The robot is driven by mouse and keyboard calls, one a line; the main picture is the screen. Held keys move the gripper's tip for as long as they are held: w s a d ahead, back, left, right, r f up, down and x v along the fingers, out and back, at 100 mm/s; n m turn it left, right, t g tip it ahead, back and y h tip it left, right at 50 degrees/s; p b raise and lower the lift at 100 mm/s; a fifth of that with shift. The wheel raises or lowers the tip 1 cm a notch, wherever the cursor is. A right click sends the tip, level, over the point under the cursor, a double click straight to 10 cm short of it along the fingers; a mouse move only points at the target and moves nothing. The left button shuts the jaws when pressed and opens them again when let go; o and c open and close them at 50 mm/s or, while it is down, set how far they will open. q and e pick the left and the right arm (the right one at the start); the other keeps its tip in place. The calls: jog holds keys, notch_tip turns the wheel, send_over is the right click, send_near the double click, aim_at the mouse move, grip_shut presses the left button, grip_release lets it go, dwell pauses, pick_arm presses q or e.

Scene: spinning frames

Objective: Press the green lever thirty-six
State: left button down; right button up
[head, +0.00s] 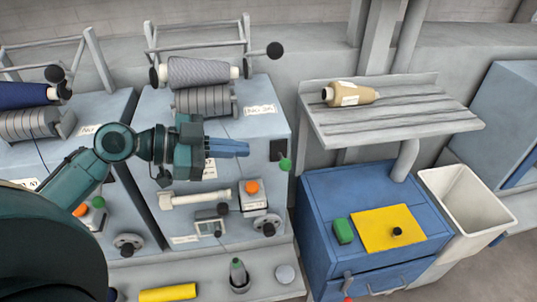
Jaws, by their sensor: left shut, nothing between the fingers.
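A lever with a round green knob (285,165) sticks out at the right edge of the grey spinning frame (268,135), just below a black plate (277,150). A white label (260,110) on that frame's top seems to read No 36. My left gripper (247,149) is shut and empty. Its blue fingers point right, toward the lever, and end a little left of the black plate, apart from the green knob. I cannot tell its exact height above the frame. My right gripper is not in view.
An orange button (252,187) on a white box and a black handwheel (268,225) sit below the gripper. A grey yarn bobbin (200,72) lies above it. A blue cabinet (330,200) and a shelf (400,118) with a tan cone (352,93) stand to the right.

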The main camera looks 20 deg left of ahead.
aim_at(285, 165)
pick_arm(q)
jog(key=w+d+f+p, duration=0.2)
jog(key=w+d+f, duration=0.2)
jog(key=f, duration=0.1)
jog(key=shift+w+d, duration=0.35)
jog(key=shift+d, duration=0.05)
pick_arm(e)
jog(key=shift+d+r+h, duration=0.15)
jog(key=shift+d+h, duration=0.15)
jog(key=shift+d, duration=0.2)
